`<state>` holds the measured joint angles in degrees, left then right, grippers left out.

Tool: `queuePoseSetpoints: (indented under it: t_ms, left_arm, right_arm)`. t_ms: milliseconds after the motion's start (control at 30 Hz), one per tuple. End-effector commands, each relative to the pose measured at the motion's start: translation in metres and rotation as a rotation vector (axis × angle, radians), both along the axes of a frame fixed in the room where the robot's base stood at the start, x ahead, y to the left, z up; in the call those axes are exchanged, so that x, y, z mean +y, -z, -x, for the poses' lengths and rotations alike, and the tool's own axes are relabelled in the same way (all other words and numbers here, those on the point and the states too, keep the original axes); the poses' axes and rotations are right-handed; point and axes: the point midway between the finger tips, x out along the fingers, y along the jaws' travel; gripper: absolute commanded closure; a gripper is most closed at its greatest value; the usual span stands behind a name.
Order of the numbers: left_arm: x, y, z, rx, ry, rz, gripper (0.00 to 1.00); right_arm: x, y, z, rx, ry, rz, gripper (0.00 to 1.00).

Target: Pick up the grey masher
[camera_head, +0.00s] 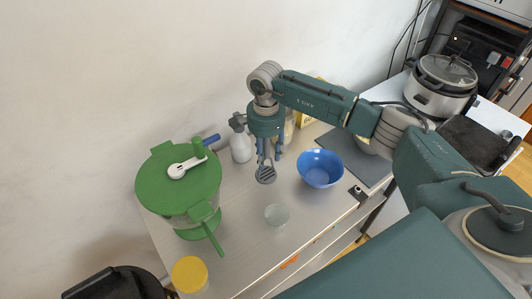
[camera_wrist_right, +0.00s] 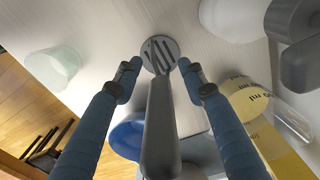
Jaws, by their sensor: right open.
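The grey masher (camera_head: 265,176) has a slotted round head and shows below my right gripper (camera_head: 269,152) in the head view. In the right wrist view the masher (camera_wrist_right: 160,120) runs lengthwise between the two blue fingers, with its slotted head beyond the fingertips. My right gripper (camera_wrist_right: 160,72) is open, with a finger on each side of the masher and visible gaps between. The masher's upper handle is hidden behind the gripper in the head view. My left gripper is not in view.
A blue bowl (camera_head: 320,169) stands right of the gripper and a white spray bottle (camera_head: 240,148) to its left. A clear cup (camera_head: 277,215) is in front. A green lidded container (camera_head: 180,185) and yellow-lidded jar (camera_head: 189,275) stand left. A rice cooker (camera_head: 439,99) is far right.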

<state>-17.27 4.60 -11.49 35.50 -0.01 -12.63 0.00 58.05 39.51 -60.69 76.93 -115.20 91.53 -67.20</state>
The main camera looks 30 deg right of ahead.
Motion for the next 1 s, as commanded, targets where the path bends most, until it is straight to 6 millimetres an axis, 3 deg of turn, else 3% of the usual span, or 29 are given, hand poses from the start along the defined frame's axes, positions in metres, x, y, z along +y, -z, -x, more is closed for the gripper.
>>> queuePoseSetpoints:
  t_ms: [300,500,533,1000]
  left_arm:
    - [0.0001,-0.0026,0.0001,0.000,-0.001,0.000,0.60]
    - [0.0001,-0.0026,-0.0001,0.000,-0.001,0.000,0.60]
    - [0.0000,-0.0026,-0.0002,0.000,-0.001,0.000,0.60]
    - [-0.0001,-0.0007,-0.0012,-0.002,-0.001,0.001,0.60]
  right_arm:
    - [0.0005,0.0089,0.0002,0.000,-0.001,0.000,0.59]
    - [0.0004,0.0085,0.0002,-0.001,-0.001,0.000,0.97]
    - [0.0004,0.0085,0.0002,-0.001,-0.001,0.000,1.00]
    - [0.0002,0.0044,-0.0008,-0.003,-0.001,0.000,1.00]
